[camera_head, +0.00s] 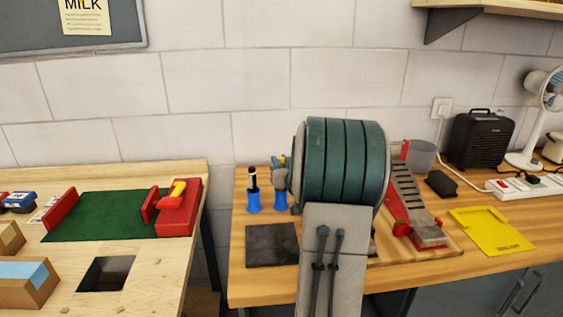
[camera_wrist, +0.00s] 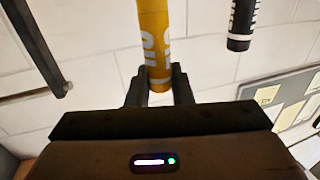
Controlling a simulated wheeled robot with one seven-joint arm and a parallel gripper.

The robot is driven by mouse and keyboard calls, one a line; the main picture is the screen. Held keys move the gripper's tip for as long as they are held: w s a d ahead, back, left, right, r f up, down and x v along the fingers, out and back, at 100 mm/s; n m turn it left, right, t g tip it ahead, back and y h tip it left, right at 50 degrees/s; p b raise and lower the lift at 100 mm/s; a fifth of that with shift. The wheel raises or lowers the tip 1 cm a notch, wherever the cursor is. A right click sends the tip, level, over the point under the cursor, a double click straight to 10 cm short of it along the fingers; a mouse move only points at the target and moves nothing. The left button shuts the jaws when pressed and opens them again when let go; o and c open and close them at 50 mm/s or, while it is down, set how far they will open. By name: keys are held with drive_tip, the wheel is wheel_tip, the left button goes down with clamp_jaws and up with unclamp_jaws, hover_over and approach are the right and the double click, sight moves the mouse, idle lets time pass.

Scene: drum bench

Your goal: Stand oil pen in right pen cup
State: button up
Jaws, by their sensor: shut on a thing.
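The oil pen is yellow with white lettering. In the wrist view the oil pen (camera_wrist: 154,35) is held near one end between the fingers of my gripper (camera_wrist: 160,92), which is shut on it. In the head view my gripper (camera_head: 280,177) is directly above the right pen cup (camera_head: 281,202), a small blue holder. Only a bit of yellow shows there, and I cannot tell whether the pen's lower end is inside the cup. The left pen cup (camera_head: 253,203), also blue, holds an upright black-and-white pen (camera_head: 253,178), whose end also shows in the wrist view (camera_wrist: 240,42).
A dark square mat (camera_head: 272,245) lies in front of the cups. A red-and-grey ramp (camera_head: 408,205) and a yellow sheet (camera_head: 490,231) are farther right. A gap separates the left table (camera_head: 150,255).

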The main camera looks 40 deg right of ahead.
drive_tip(key=o, duration=0.8)
drive_tip(key=b+v, duration=0.1)
drive_tip(key=v, duration=1.3)
drive_tip(key=shift+w, duration=0.1)
drive_tip(key=shift+w+a, duration=0.1)
